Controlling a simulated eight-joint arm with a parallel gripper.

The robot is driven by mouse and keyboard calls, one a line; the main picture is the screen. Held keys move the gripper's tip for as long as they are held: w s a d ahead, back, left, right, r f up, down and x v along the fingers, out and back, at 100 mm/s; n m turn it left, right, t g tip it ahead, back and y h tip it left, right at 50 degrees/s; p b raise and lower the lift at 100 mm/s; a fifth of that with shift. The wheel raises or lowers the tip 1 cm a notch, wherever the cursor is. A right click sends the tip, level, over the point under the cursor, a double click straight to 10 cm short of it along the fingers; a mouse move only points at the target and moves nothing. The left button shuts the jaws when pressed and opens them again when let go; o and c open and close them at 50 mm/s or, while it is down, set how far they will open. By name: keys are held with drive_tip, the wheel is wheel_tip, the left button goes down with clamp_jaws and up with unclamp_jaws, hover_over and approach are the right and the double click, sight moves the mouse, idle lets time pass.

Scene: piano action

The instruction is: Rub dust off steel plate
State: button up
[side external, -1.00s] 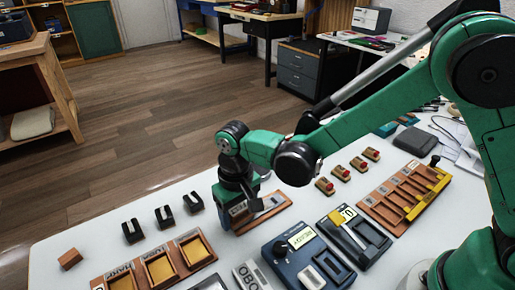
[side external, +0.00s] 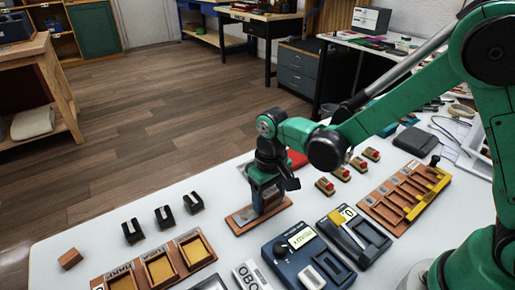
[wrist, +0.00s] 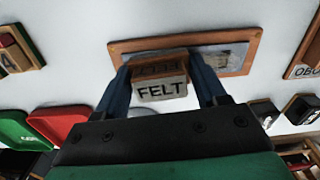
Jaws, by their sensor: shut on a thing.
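The steel plate (side external: 240,216) lies in a wooden frame on the white table. In the wrist view the bare part of the plate (wrist: 228,58) looks grey with pale, blotchy patches. My gripper (side external: 268,205) is over the right end of the plate in the side view. In the wrist view my gripper (wrist: 168,85) is shut on a block labelled FELT (wrist: 162,88). The block is upright at the plate's left part there and hides that part. I cannot tell for certain whether its underside touches the plate.
A red tray (wrist: 60,125) and a green tray (wrist: 20,130) lie near my gripper. Small wooden blocks with red tops (side external: 341,174) stand to the right. A blue device (side external: 300,255) sits in front, and black holders (side external: 164,217) stand to the left.

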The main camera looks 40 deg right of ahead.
drive_tip(key=shift+d+r, duration=0.4)
drive_tip(key=shift+d, duration=0.1)
drive_tip(key=shift+r, duration=3.65)
drive_tip(key=w+a+r, duration=0.3)
drive_tip(key=w+r, duration=0.3)
drive_tip(key=w, duration=0.1)
wheel_tip(320, 180, up, 5)
hover_over(226, 189)
drive_tip(key=shift+m, duration=0.4)
wheel_tip(226, 189, down, 20)
drive_tip(key=shift+f, duration=0.1)
drive_tip(key=shift+f, duration=0.15)
